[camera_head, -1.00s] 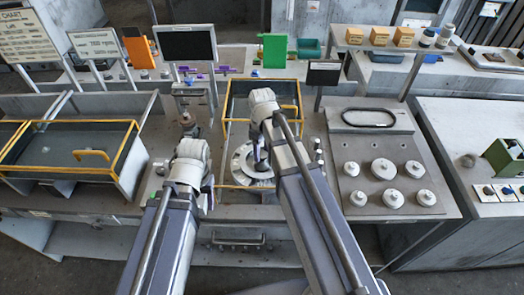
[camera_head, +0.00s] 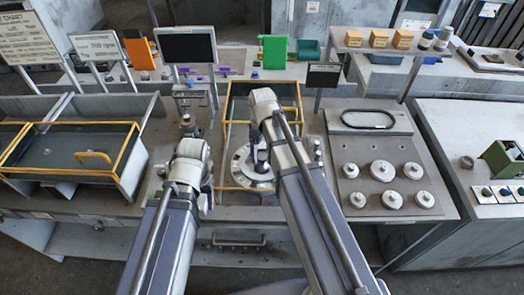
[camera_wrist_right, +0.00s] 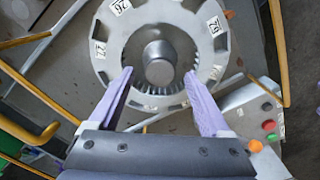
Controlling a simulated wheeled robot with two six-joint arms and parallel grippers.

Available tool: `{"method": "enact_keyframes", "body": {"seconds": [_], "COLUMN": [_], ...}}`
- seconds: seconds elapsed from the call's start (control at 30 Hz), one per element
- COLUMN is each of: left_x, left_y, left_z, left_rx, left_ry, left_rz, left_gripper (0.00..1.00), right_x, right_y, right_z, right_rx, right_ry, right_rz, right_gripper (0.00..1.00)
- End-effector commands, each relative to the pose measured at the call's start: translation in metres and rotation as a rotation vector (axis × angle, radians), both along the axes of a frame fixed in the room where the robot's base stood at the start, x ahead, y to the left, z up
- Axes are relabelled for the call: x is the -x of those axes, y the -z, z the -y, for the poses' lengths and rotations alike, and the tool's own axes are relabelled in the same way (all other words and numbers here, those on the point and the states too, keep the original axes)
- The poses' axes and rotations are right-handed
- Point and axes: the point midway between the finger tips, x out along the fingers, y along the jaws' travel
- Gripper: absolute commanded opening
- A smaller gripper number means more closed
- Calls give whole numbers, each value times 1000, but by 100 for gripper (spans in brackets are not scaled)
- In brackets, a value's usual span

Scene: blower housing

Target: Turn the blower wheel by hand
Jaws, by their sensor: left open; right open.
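The blower wheel (camera_wrist_right: 160,62) shows in the right wrist view as a finned ring with a round grey hub, inside a light grey ring (camera_wrist_right: 108,55) with slots and number labels. In the head view the ring (camera_head: 240,170) sits in the yellow-framed housing, partly hidden by my right arm. My right gripper (camera_wrist_right: 160,85) is open, its two purple fingers spread on either side of the hub over the near part of the ring; I cannot tell whether they touch it. My left gripper (camera_head: 207,195) is left of the housing, apart from the wheel, its fingers hardly visible.
A yellow frame (camera_head: 299,100) surrounds the wheel area. Several round grey discs (camera_head: 382,170) lie on a panel at the right. A second yellow-framed box (camera_head: 70,150) stands at the left. Red and green buttons (camera_wrist_right: 269,125) are close to the right gripper.

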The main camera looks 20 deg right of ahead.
Motion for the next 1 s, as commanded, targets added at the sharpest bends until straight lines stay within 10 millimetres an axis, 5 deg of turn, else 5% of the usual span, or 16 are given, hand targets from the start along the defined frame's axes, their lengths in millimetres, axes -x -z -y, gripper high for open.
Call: {"method": "enact_keyframes", "body": {"seconds": [0.5,1.0], "left_x": [0,0], "left_y": [-66,-67], "left_z": [0,0], "left_rx": [2,2], "left_ry": [-9,-10], "left_rz": [0,0], "left_gripper": [57,57], "right_x": [0,0], "right_y": [-66,-67], "right_z": [0,0], "right_rx": [0,0], "right_ry": [0,0], "right_rz": [0,0], "right_gripper": [82,82]}}
